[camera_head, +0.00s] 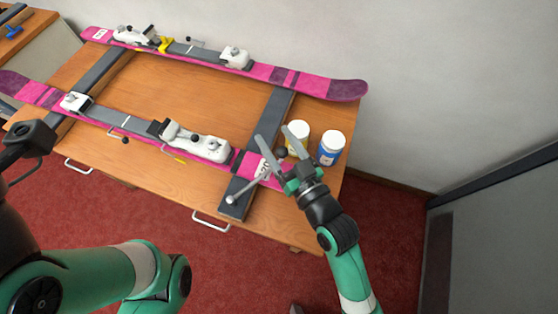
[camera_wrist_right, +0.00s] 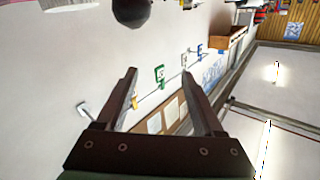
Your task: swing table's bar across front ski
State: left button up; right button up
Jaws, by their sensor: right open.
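The front ski (camera_head: 50,97), pink and purple with white bindings, lies along the near side of the wooden table (camera_head: 190,97). A thin silver bar (camera_head: 245,187) with a pale round end shows beside the ski's right part, over the dark cross support (camera_head: 235,204). A dark ball knob (camera_head: 281,153) appears between my right gripper's fingers (camera_head: 277,134); I cannot tell its depth. In the right wrist view, a dark ball (camera_wrist_right: 131,9) is beyond the open, empty fingers (camera_wrist_right: 165,85). My left gripper's fingers are not visible; only my left arm shows.
A second pink ski (camera_head: 310,84) lies along the back. A white jar (camera_head: 298,137) and a blue-labelled white jar (camera_head: 331,147) stand at the table's right end, close to my right gripper. The wooden top between the skis is mostly clear.

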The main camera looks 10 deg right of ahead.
jog(key=s+r+p, duration=0.2)
jog(key=s+r, duration=0.3)
jog(key=s, duration=0.5)
jog(key=shift+s+a+r, duration=0.15)
jog(key=shift+a+r, duration=0.15)
